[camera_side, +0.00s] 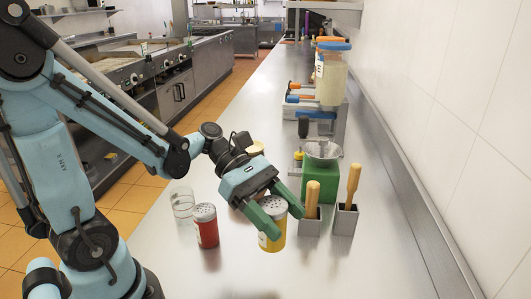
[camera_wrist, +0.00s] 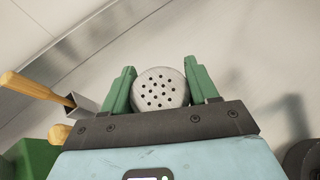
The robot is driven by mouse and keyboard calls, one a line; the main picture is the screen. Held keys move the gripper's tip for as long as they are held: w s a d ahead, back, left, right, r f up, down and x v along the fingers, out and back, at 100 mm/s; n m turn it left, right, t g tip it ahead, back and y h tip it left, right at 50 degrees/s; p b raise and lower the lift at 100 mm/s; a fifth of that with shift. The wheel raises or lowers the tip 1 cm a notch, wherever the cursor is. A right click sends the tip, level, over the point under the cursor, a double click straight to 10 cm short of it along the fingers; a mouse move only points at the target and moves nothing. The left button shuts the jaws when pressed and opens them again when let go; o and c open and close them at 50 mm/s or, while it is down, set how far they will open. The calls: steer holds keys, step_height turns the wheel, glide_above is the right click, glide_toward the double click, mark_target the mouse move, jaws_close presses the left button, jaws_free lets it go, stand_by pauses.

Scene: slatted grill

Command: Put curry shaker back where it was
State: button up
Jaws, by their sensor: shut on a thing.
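A yellow shaker with a perforated silver lid (camera_side: 271,236), which looks like the curry shaker, is between the green fingers of my gripper (camera_side: 281,221). In the wrist view, its round lid (camera_wrist: 160,88) sits between the two fingers of my gripper (camera_wrist: 160,90), which is shut on it. The shaker is upright; whether its base touches the counter is hard to tell. A red shaker with a silver lid (camera_side: 206,226) stands on the counter to its left.
Two metal holders with wooden-handled tools stand close on the right (camera_side: 344,217) and (camera_side: 311,217). A clear glass (camera_side: 182,204) is left of the red shaker. The front counter (camera_side: 330,275) is clear.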

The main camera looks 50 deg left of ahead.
steer(key=shift+w+a+f, duration=0.85)
steer(key=shift+a+f, duration=0.3)
steer(key=shift+f, duration=0.4)
steer(key=shift+w+a+f, duration=0.85)
steer(key=shift+a+f, duration=0.35)
steer(key=shift+f, duration=0.3)
steer(key=shift+w+a+f, duration=0.85)
steer(key=shift+a+f, duration=0.3)
steer(key=shift+f, duration=0.4)
steer(key=shift+f, duration=0.1)
steer(key=o, duration=1.1)
